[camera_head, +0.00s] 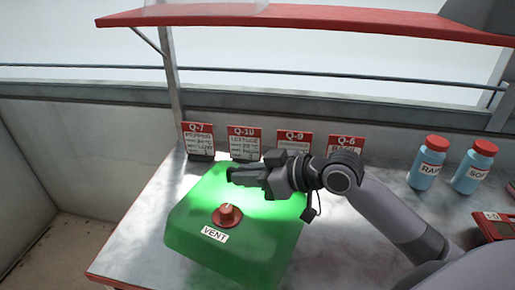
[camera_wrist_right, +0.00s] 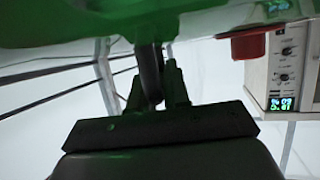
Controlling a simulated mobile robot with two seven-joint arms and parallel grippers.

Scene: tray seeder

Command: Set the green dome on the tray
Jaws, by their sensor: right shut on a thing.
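The green dome (camera_head: 195,235) is a boxy translucent cover with a red knob (camera_head: 227,214) and a VENT label (camera_head: 214,235). It is at the left part of the bench in the head view. My right gripper (camera_head: 233,175) reaches over the dome's far part from the right and is shut on it. In the right wrist view the dome (camera_wrist_right: 60,25) fills the top edge, and the gripper fingers (camera_wrist_right: 157,88) close around a dark bar-like part below it. I cannot tell whether the dome touches the bench. No tray is visible. My left gripper is not in view.
Several seed cards, such as Q-10 (camera_head: 244,142), stand behind the dome. Two blue bottles with red caps (camera_head: 425,165) stand at the right on the bench (camera_head: 130,245). A red shelf (camera_head: 300,18) hangs above. A box with dials (camera_wrist_right: 287,75) shows in the wrist view.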

